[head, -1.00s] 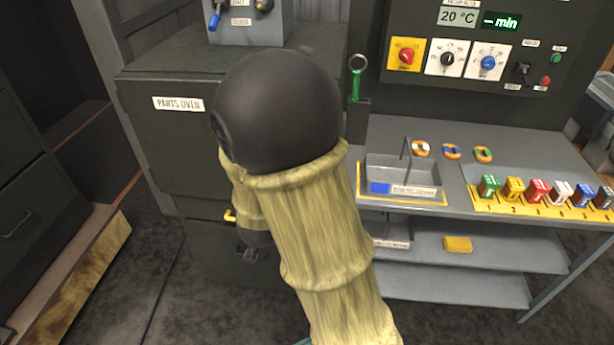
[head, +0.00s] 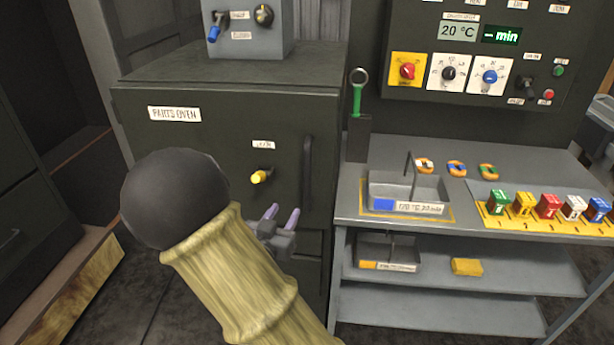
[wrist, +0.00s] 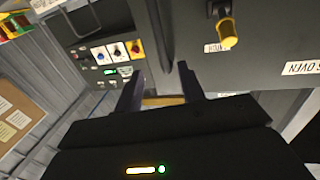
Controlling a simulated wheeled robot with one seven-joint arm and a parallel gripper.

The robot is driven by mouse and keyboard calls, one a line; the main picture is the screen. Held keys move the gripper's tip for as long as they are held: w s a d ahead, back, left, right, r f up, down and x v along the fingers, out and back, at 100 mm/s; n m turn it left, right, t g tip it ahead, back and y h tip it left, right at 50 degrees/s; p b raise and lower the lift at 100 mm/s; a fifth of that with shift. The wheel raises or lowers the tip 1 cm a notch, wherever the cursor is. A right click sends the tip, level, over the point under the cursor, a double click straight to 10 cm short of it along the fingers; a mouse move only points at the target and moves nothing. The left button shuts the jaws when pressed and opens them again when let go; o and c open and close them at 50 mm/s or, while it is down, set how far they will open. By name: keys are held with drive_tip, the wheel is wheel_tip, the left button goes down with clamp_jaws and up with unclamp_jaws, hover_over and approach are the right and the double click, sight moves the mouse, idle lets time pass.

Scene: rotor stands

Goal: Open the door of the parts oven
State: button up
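The parts oven (head: 215,100) is a dark green-black cabinet with a white "PARTS OVEN" label. Its door front looks shut. A vertical dark door handle (head: 307,180) runs along the door's right side, with a yellow-tipped latch knob (head: 260,176) under a small label to its left. My gripper (head: 281,217) is low in front of the door, below the latch and left of the handle's lower end. In the wrist view its two fingers (wrist: 160,88) stand apart with nothing between them. The yellow latch knob (wrist: 228,32) also shows there, at the upper right.
A grey bench (head: 470,165) to the right holds a wire-handled tray (head: 405,190), coloured rings and several coloured blocks on a yellow strip. A control panel (head: 480,60) reading 20 °C is above it. A drawer cabinet (head: 30,200) stands at the left.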

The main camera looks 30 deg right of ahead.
sight(306, 177)
drive_tip(key=p+x, duration=0.2)
drive_tip(key=x, duration=1.5)
drive_tip(key=shift+d+f, duration=0.1)
drive_tip(key=shift+c, duration=0.2)
clamp_jaws()
